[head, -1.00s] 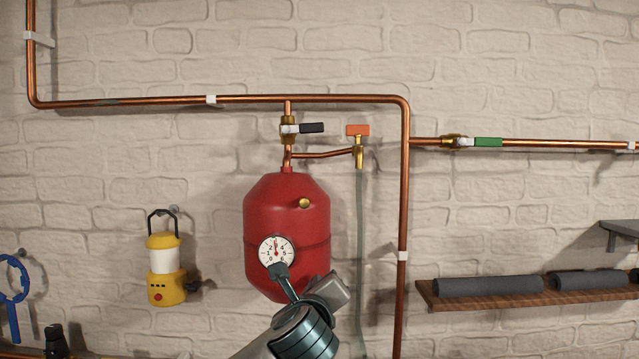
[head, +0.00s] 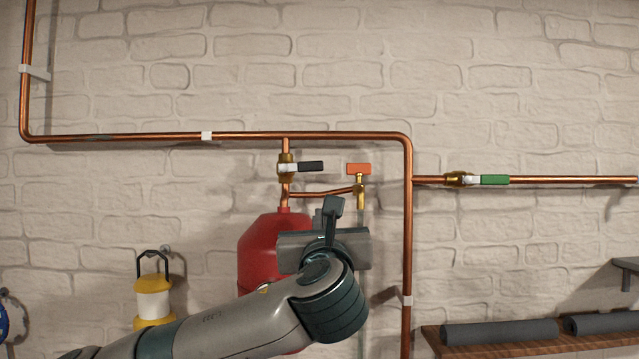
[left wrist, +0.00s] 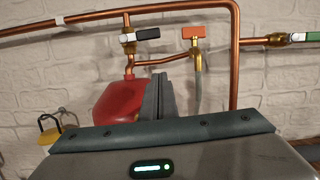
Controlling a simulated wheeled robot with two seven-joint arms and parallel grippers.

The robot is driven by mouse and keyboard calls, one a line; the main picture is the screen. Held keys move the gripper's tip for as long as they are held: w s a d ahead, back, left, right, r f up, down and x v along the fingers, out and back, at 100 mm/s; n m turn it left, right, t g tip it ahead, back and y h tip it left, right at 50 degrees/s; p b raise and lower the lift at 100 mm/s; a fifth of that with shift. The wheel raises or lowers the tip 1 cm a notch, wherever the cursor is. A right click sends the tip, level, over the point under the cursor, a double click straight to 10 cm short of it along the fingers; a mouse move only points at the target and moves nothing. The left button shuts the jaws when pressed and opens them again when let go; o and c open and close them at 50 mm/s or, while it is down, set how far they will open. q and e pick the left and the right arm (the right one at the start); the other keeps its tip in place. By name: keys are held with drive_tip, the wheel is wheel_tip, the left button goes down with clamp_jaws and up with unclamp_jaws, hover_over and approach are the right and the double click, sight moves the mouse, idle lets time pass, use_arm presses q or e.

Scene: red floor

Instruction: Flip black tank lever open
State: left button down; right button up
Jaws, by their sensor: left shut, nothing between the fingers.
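The black tank lever (head: 311,167) sticks out to the right, level, from a brass valve (head: 286,168) on the vertical copper pipe above the red tank (head: 258,246). It also shows in the left wrist view (left wrist: 147,33). My left gripper (head: 333,207) points upward in front of the tank, below and slightly right of the lever, apart from it in the picture. In the left wrist view its fingers (left wrist: 158,88) are together with nothing between them. The gripper and arm hide much of the tank and its gauge. My right gripper is in neither view.
An orange-handled tap (head: 358,170) is close right of the black lever. A green lever (head: 494,180) sits on the right-hand pipe. A vertical copper pipe (head: 408,240) runs right of my gripper. A yellow lantern (head: 153,303) hangs at left.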

sight(301, 167)
use_arm(q)
drive_tip(key=shift+r, duration=0.1)
idle(0.3)
drive_tip(key=p+x, duration=0.6)
drive_tip(key=x, duration=0.4)
drive_tip(key=shift+r+p, duration=0.2)
drive_tip(key=shift+p, duration=0.1)
drive_tip(key=shift+r+p, duration=0.4)
drive_tip(key=shift+r, duration=0.15)
wheel_tip(301, 167, up, 2)
drive_tip(key=shift+a+r+p, duration=0.1)
drive_tip(key=shift+r+p, duration=0.1)
drive_tip(key=shift+p, duration=0.75)
